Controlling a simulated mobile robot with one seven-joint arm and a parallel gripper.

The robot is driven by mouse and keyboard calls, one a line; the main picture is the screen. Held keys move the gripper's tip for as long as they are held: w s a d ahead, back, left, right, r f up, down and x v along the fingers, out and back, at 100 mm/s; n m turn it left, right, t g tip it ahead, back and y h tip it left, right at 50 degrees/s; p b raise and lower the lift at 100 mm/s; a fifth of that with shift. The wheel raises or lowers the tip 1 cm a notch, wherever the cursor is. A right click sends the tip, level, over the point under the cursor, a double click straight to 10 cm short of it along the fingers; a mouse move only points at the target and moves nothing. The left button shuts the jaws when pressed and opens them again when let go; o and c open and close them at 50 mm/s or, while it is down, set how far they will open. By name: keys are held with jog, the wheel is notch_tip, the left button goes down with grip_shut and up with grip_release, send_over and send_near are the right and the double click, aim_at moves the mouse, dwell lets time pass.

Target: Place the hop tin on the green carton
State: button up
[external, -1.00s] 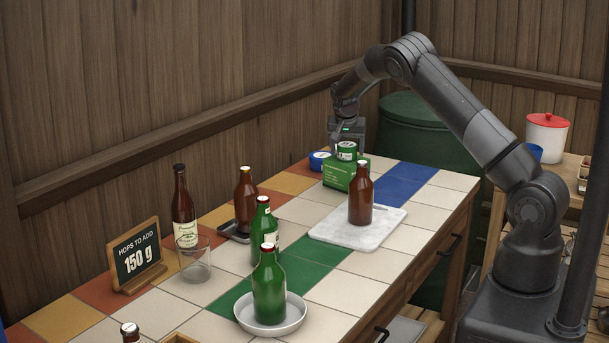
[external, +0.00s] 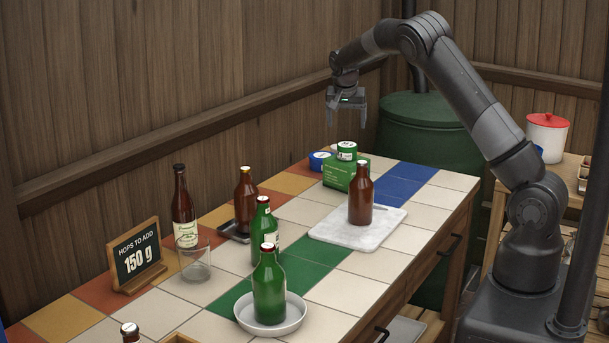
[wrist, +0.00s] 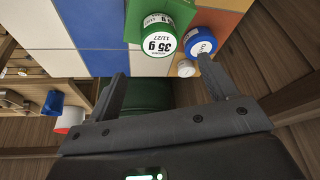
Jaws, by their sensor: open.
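The hop tin (external: 347,151), a small green tin with a white lid, rests upright on top of the green carton (external: 340,177) at the far end of the tiled table. In the wrist view the tin's lid (wrist: 160,44) reads 35 g, and part of the carton (wrist: 143,10) shows beneath it. My gripper (external: 345,118) is open and empty, in the air above the tin and clear of it. In the wrist view its two fingers (wrist: 157,77) are spread with nothing between them.
A blue tin (external: 318,161) stands just left of the carton. A brown bottle (external: 361,197) stands on a marble board (external: 390,222) in front. Green bottles, a glass (external: 196,262) and a sign (external: 137,254) stand nearer. A green barrel (external: 425,145) is behind the table.

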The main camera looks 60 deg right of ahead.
jog(key=s+a+r+n+t+y, duration=0.1)
jog(key=s+a+r+n+y, duration=0.15)
jog(key=s+a+r, duration=0.65)
jog(key=s+a+r+n+t+y, duration=0.1)
jog(key=s+a+r+n, duration=0.4)
jog(key=s+a, duration=0.55)
jog(key=s+a+n+t, duration=0.1)
jog(key=s+a+n, duration=0.2)
jog(key=s+a, duration=0.4)
jog(key=s+a+f+n, duration=0.1)
jog(key=s+a+n, duration=0.2)
jog(key=s, duration=1)
jog(key=a, duration=0.3)
jog(key=shift+a+t+y, duration=0.35)
jog(key=shift+a+t, duration=0.05)
